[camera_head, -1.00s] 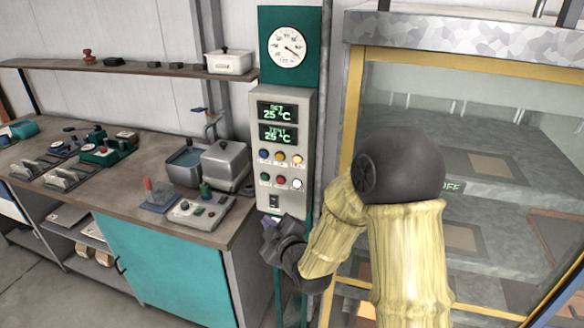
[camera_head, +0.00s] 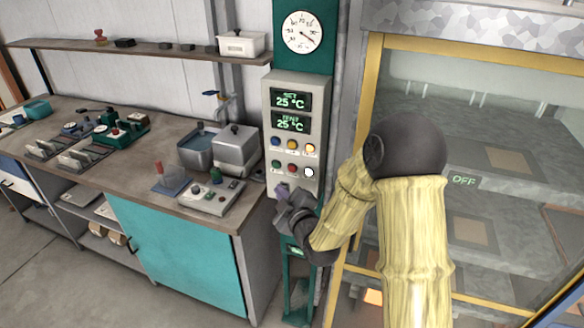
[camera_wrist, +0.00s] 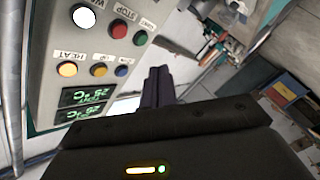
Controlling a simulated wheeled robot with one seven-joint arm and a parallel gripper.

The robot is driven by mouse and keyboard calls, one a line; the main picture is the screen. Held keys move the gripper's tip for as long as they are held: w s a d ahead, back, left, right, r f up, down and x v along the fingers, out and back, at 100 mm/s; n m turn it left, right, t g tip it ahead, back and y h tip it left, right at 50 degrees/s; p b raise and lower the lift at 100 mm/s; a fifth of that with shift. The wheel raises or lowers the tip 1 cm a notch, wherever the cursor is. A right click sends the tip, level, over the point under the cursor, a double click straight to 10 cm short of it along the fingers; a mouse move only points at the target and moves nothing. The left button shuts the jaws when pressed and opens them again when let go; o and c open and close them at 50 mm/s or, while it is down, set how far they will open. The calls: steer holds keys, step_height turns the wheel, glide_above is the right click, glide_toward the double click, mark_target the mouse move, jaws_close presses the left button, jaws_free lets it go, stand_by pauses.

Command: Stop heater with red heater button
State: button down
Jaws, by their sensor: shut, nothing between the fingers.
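The red button (camera_head: 292,168) sits in the lower row of the grey control panel (camera_head: 268,100), between a green and a white button. In the wrist view the red button (camera_wrist: 119,28) is marked STOP. My gripper (camera_head: 284,190) is shut and empty, just below the lower button row in the head view. In the wrist view its dark fingertips (camera_wrist: 158,73) are apart from the red button in the picture; their depth from the panel is unclear. The HEAT button (camera_wrist: 68,69) looks pale and lit. Both displays (camera_head: 291,111) read 25 °C.
Blue and yellow buttons (camera_head: 291,144) share the upper row with HEAT. A bench (camera_head: 150,160) with a metal box and instruments stands left. A yellow-framed glass cabinet (camera_head: 372,80) with an OFF sign stands right, close to my arm.

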mark_target(292, 169)
steer(key=w, duration=0.2)
steer(key=w+d, duration=0.2)
steer(key=w, duration=0.1)
steer(key=shift+w+p, duration=0.3)
steer(key=shift+w, duration=0.05)
steer(key=shift+d, duration=0.1)
stand_by(0.5)
steer(key=shift+w, duration=0.25)
stand_by(1.0)
steer(key=shift+w+d+b, duration=0.1)
steer(key=shift+w+b, duration=0.2)
steer(key=shift+b, duration=0.1)
